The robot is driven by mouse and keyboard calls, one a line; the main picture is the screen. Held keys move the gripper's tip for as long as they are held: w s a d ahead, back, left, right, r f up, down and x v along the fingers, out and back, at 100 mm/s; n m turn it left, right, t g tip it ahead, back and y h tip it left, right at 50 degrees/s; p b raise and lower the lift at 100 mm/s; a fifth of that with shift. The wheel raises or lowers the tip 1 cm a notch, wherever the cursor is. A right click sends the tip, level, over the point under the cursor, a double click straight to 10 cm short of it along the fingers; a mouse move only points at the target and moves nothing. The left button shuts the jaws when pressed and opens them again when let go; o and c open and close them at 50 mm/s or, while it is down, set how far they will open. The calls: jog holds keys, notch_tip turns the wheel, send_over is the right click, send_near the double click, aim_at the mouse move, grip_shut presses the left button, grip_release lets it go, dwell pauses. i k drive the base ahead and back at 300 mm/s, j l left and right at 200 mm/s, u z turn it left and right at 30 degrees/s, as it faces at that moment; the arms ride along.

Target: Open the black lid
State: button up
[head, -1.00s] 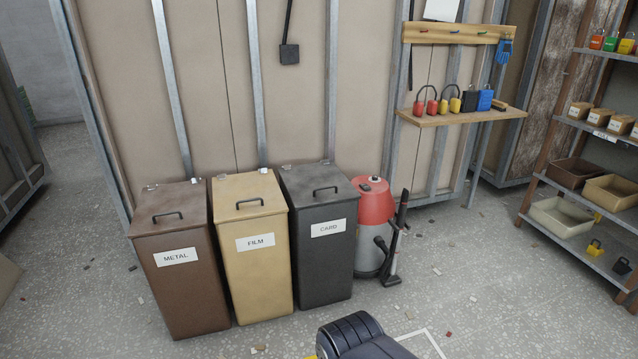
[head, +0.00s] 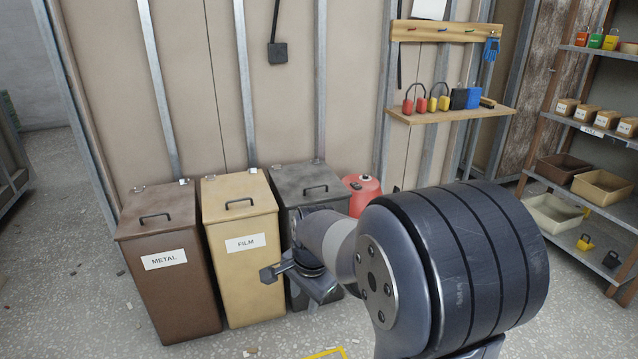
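The black bin's lid (head: 308,182) is closed, with a dark bar handle (head: 316,190) on top. The bin (head: 297,298) stands at the right end of a row of three; its CARD label is hidden behind my arm. My gripper (head: 268,275) is in front of the black and tan bins, below lid height, pointing left. It appears clear of the handle. Its fingers are small and partly edge-on, so I cannot tell whether they are open.
A tan FILM bin (head: 243,285) and a brown METAL bin (head: 168,290) stand to the left, lids closed. A red canister (head: 362,190) is right of the black bin, partly hidden by my arm. A padlock shelf (head: 450,114) is on the wall; shelving (head: 570,150) stands far right.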

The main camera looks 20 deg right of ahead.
aim_at(312, 182)
jog(key=i+l+z, duration=0.2)
jog(key=i, duration=0.5)
jog(key=i+j+z, duration=0.1)
jog(key=i+z, duration=0.15)
jog(key=i, duration=0.45)
jog(key=i+j+z, duration=0.2)
jog(key=i, duration=0.5)
